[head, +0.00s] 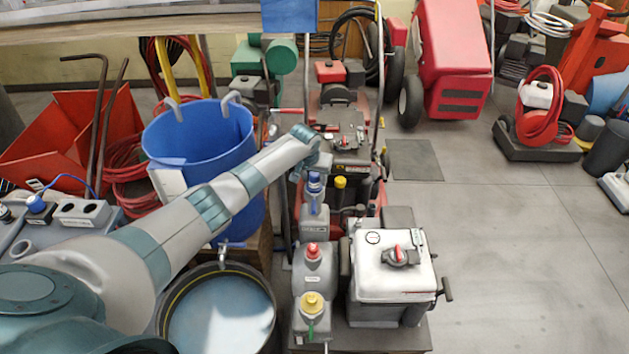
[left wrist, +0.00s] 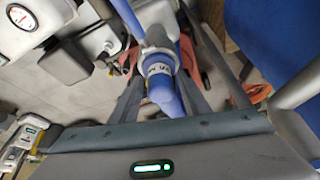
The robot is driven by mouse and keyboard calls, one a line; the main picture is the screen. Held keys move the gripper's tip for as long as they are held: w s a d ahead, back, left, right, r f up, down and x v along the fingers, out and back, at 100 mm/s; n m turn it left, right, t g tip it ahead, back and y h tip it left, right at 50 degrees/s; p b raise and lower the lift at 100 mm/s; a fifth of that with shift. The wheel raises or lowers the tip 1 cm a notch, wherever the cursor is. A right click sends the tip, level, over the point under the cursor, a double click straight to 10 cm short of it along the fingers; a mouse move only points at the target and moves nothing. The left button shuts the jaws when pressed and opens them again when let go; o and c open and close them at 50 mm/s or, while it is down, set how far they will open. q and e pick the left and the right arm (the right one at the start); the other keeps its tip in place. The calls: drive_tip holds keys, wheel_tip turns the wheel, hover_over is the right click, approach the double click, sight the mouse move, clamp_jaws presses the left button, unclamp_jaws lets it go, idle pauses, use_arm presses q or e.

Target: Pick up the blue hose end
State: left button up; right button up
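The blue hose end (head: 314,183), a short blue cylinder with a pale band, stands upright on a grey holder (head: 314,222) below my left wrist in the head view. My left gripper (head: 318,165) is at the end of the outstretched arm, just above it. In the left wrist view the blue hose end (left wrist: 162,88) lies between the two dark fingers of my left gripper (left wrist: 161,97). The fingers look apart, with a gap on each side, so I see no firm contact. The fingertips are hidden in the head view. My right gripper is not in view.
Grey holders with a red cap (head: 312,252) and a yellow cap (head: 312,302) stand nearer in the same row. A white machine (head: 392,275) is to their right, a blue bucket (head: 205,140) to their left. Floor (head: 500,240) is clear at right.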

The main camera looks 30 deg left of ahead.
use_arm(q)
drive_tip(key=c, duration=0.9)
drive_tip(key=shift+o, duration=0.2)
drive_tip(key=shift+r, duration=0.1)
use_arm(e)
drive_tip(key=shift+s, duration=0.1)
